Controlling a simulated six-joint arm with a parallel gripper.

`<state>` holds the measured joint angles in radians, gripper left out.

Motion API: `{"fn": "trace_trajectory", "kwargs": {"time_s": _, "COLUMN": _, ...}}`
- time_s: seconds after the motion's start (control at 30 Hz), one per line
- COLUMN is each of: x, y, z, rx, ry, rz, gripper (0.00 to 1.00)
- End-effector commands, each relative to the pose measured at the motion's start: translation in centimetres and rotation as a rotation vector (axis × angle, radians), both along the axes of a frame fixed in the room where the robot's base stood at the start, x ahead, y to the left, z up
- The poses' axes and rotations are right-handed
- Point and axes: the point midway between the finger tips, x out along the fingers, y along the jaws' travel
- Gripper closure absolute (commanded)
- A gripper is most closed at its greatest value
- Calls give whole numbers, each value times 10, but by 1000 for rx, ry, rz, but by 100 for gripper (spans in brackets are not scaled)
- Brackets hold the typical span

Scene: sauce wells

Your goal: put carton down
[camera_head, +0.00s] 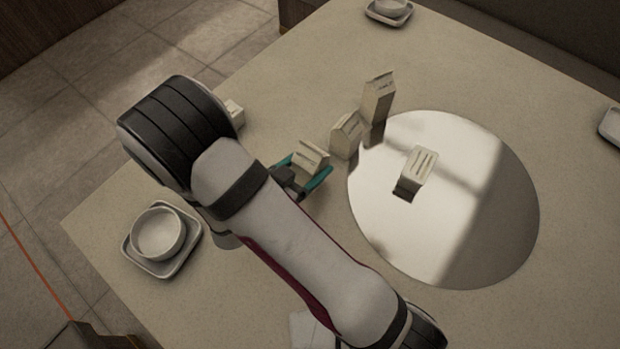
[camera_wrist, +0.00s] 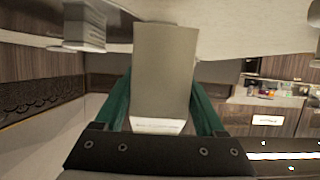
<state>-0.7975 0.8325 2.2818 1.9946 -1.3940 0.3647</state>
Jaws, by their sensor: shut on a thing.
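A small pale carton (camera_head: 311,158) is between the teal fingers of my gripper (camera_head: 303,180), left of the round mirror-like disc (camera_head: 470,240). In the wrist view the carton (camera_wrist: 164,75) fills the middle, with a teal finger of my gripper (camera_wrist: 160,105) on each side. My gripper is shut on it. Whether the carton's base touches the table cannot be told. Two other cartons, a shorter one (camera_head: 347,135) and a taller one (camera_head: 378,97), stand near the disc's left edge. Another carton (camera_head: 420,166) stands on the disc. Part of one more pale object (camera_head: 235,113) shows behind my arm.
The pale table (camera_head: 290,60) has free room behind the cartons. A bowl (camera_head: 158,234) on a square plate (camera_head: 190,255) sits at the left front. Another bowl (camera_head: 389,6) on a plate stands at the back, and a dish (camera_head: 612,125) at the right edge.

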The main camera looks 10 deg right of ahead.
Motion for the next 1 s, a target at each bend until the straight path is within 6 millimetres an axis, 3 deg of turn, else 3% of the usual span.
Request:
{"fn": "trace_trajectory", "kwargs": {"time_s": 0.23, "x": 1, "y": 0, "z": -43, "rx": 0, "ry": 1, "rz": 3, "gripper": 100}}
{"fn": "trace_trajectory", "kwargs": {"time_s": 0.6, "x": 1, "y": 1, "z": -49, "rx": 2, "ry": -1, "rz": 2, "gripper": 100}}
{"fn": "trace_trajectory", "kwargs": {"time_s": 0.63, "x": 1, "y": 1, "z": -49, "rx": 4, "ry": -1, "rz": 2, "gripper": 22}}
{"fn": "trace_trajectory", "kwargs": {"time_s": 0.77, "x": 1, "y": 1, "z": -48, "rx": 4, "ry": -1, "rz": 2, "gripper": 0}}
{"fn": "trace_trajectory", "kwargs": {"time_s": 1.0, "x": 1, "y": 1, "z": -47, "rx": 4, "ry": -1, "rz": 2, "gripper": 0}}
